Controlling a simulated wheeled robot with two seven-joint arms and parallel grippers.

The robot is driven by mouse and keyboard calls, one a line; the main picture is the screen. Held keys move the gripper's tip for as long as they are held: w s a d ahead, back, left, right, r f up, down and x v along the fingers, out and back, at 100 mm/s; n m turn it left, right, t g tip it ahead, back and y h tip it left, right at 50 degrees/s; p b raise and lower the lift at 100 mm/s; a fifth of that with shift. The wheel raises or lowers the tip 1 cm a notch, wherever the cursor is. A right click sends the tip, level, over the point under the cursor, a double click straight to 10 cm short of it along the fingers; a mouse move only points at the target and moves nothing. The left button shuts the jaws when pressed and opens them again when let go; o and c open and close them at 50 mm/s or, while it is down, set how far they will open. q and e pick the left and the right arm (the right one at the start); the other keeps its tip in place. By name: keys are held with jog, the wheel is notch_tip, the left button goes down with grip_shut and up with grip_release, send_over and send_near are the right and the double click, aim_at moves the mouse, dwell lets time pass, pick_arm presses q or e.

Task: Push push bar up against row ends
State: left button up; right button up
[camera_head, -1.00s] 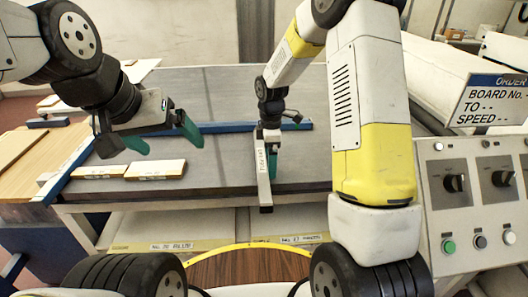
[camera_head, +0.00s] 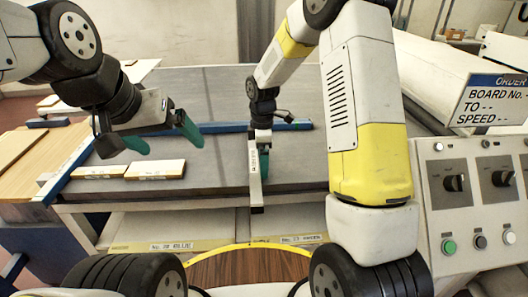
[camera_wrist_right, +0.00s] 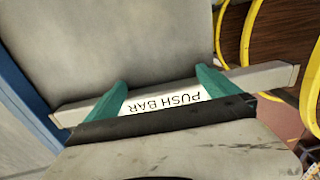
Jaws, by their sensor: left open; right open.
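The push bar (camera_head: 255,190) is a pale grey bar on the grey table at the centre of the head view, lying front to back. Its "PUSH BAR" label shows in the right wrist view, where the bar (camera_wrist_right: 268,78) lies between the green fingers of my right gripper (camera_wrist_right: 160,92). That gripper's fingers are open around the bar. Two pale boards, one at the left (camera_head: 98,172) and one nearer the bar (camera_head: 155,169), form a row; a clear gap separates them from the bar. My left gripper (camera_head: 162,139) is open and empty above and behind the boards.
A blue rail (camera_head: 225,128) runs across the table behind the bar, and another blue strip (camera_head: 68,172) borders its left side. A control panel (camera_head: 475,195) with knobs and buttons stands at the right. Grey table surface between the boards and bar is free.

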aim_at(202, 170)
jog(key=shift+a, duration=5.65)
jog(key=shift+a, duration=0.3)
jog(key=shift+a, duration=4.2)
